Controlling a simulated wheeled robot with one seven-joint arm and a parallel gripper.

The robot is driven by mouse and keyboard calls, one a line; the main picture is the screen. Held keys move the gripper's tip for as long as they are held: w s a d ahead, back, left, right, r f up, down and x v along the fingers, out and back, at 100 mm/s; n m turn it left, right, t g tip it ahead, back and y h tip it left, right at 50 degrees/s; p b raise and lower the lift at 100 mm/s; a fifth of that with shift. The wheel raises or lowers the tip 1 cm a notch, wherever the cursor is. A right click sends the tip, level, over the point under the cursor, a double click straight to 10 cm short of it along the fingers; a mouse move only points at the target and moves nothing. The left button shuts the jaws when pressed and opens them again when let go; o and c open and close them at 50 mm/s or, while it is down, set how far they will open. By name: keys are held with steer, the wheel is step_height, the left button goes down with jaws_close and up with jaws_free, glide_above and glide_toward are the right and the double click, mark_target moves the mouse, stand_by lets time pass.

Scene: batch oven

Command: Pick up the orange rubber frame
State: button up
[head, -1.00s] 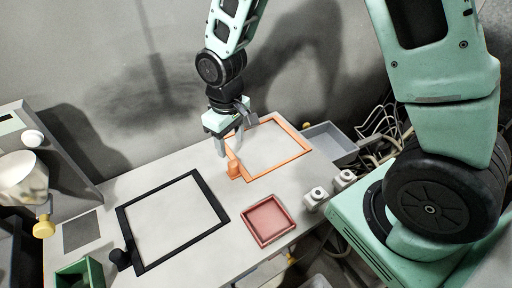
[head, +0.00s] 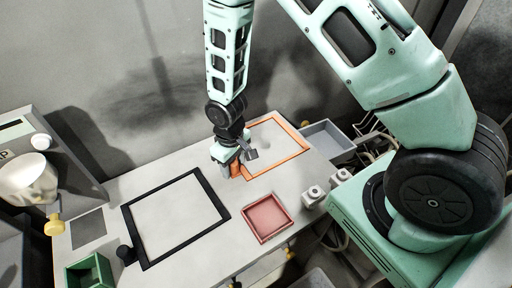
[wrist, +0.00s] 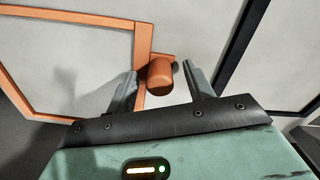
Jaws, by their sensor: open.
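The orange rubber frame (head: 297,134) lies flat on the pale worktop, right of the black frame. Its orange knob (wrist: 160,76) stands at one corner of the frame. My gripper (head: 234,170) is low over that corner, pointing down. In the wrist view the open jaws (wrist: 160,88) have one finger on each side of the knob. I cannot tell whether either finger touches it. In the head view my gripper partly hides the knob and the near left corner of the frame.
The black frame (head: 213,188) with its own knob (head: 125,254) lies to the left. A red tray (head: 266,218) sits in front, and a grey bin (head: 327,141) stands beyond the right edge. Two white knobbed blocks (head: 313,195) are at the right edge. A green box (head: 90,273) is front left.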

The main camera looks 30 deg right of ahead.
jaws_close()
steer(key=shift+r, duration=0.1)
